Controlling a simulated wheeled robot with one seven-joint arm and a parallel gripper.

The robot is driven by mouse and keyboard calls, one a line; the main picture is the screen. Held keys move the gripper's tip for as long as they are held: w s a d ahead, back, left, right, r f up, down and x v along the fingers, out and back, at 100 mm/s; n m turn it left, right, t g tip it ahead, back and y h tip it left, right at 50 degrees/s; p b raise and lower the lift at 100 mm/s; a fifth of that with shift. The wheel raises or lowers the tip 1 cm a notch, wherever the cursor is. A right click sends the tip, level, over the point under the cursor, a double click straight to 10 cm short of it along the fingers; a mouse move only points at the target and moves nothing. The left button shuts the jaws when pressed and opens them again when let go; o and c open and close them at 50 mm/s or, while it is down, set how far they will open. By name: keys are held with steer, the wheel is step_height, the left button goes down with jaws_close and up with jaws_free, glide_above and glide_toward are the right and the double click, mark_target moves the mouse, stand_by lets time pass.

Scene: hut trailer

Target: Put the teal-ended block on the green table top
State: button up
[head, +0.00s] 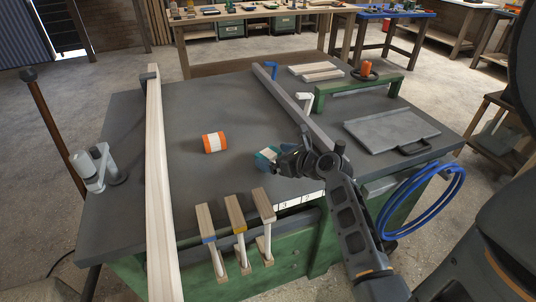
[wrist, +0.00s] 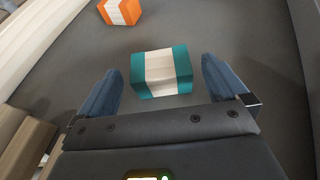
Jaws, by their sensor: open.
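The teal-ended block (wrist: 160,72), white in the middle with a teal band at each end, lies on the grey work surface (head: 180,108). In the wrist view my gripper (wrist: 159,80) is open, with one blue finger on either side of the block and gaps at both ends. In the head view my gripper (head: 277,159) is low over the surface and partly hides the block (head: 264,154). The grey surface sits on a green base (head: 325,245). A low green bench-like piece (head: 372,86) stands at the back right.
An orange-ended block (head: 214,142) lies left of my gripper. A pale wooden beam (head: 155,180) and a grey rail (head: 290,103) run along the surface. Several wooden clamps (head: 238,222) hang at the front edge. A grey lidded case (head: 392,129) lies at right. The middle back is clear.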

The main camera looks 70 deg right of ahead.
steer(key=v, duration=0.7)
steer(key=shift+s+a+r, duration=0.15)
steer(key=shift+s, duration=0.1)
